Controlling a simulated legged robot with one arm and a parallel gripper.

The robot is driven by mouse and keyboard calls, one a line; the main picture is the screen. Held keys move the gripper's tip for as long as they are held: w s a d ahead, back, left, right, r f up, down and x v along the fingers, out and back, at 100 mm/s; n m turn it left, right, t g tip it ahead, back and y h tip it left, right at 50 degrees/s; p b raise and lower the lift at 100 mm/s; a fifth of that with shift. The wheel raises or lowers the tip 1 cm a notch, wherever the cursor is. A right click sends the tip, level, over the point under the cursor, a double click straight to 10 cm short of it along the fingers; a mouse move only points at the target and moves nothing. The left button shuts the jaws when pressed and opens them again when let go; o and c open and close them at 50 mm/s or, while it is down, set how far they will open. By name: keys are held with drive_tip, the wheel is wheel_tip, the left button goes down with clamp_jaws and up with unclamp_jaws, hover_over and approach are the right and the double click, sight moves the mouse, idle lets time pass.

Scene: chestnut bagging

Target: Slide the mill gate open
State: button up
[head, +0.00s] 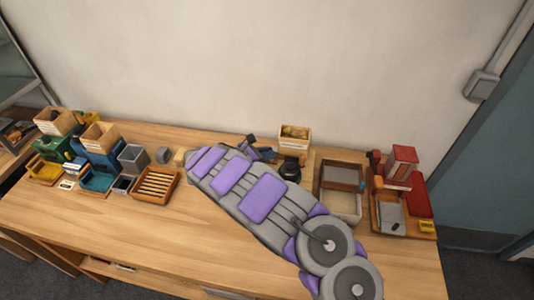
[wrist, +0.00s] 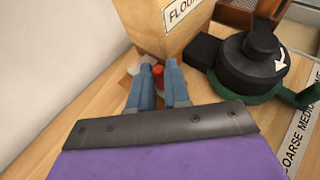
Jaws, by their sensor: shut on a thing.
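In the wrist view, the two blue-grey fingers of my gripper (wrist: 157,88) are closed around a small red-orange knob (wrist: 157,71). A pale and brown piece (wrist: 139,66) shows just behind the fingers. The knob sits low against the side of a tan wooden box marked FLOUR (wrist: 150,25). Most of the gate is hidden by my fingers, so I cannot tell how far it stands open. The black mill body (wrist: 248,68) with a white arrow and a green base is right of the box. In the head view, the mill (head: 290,170) stands beyond my arm, which hides my fingertips.
A COARSE MEDIUM label (wrist: 303,135) lies right of my gripper. In the head view, a wooden box (head: 295,145) stands behind the mill. A framed tray (head: 342,177) and a red machine (head: 403,165) are right. A slatted wooden tray (head: 154,186) is left. The front table (head: 130,235) is clear.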

clamp_jaws()
drive_tip(key=shift+a, duration=0.1)
drive_tip(key=shift+w+a+p, duration=0.25)
drive_tip(key=shift+a+p, duration=0.25)
drive_tip(key=shift+a, duration=0.75)
drive_tip(key=shift+o, duration=2)
unclamp_jaws()
drive_tip(key=o, duration=0.3)
drive_tip(key=shift+a, duration=0.35)
drive_tip(key=shift+d, duration=0.1)
